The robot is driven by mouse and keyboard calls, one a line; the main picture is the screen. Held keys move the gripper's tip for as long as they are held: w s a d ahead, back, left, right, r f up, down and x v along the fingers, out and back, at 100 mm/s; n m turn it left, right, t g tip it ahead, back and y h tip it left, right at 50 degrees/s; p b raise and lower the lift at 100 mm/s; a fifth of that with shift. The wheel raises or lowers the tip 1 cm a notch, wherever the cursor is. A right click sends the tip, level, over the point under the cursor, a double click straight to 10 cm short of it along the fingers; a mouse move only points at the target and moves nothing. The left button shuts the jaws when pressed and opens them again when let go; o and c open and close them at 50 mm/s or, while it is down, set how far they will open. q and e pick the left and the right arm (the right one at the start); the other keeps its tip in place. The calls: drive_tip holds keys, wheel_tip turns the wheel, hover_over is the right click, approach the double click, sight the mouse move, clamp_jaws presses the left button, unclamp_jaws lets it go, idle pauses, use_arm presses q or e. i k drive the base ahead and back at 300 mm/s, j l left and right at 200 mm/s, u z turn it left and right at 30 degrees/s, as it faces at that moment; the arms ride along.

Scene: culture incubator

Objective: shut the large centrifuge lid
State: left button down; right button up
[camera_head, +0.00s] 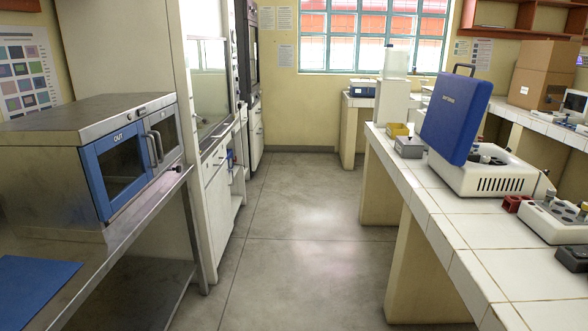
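The large centrifuge (487,178) stands on the white tiled bench at the right. It has a white body with a slotted front. Part of the open top shows to the right of the lid, and the lid hides the rest. Neither of my grippers is in view.
A grey box (409,147) and a yellow container (397,131) sit left of the centrifuge. A red rack (513,203) and a smaller white device (556,217) stand to its right. A steel incubator (92,152) is at the left. The floor aisle (300,220) is clear.

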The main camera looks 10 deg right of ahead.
sight(458, 105)
drive_tip(key=i+z, duration=0.45)
drive_tip(key=i+j+z, duration=0.1)
drive_tip(key=z, duration=0.35)
drive_tip(key=i+j+z, duration=0.25)
drive_tip(key=i+z, duration=0.2)
drive_tip(key=i+j+z, duration=0.2)
drive_tip(key=z, duration=0.25)
drive_tip(key=i+j+z, duration=0.15)
drive_tip(key=j+z, duration=0.15)
drive_tip(key=i+j+z, duration=0.25)
drive_tip(key=j, duration=0.15)
drive_tip(key=j+z, duration=0.55)
drive_tip(key=j, duration=0.2)
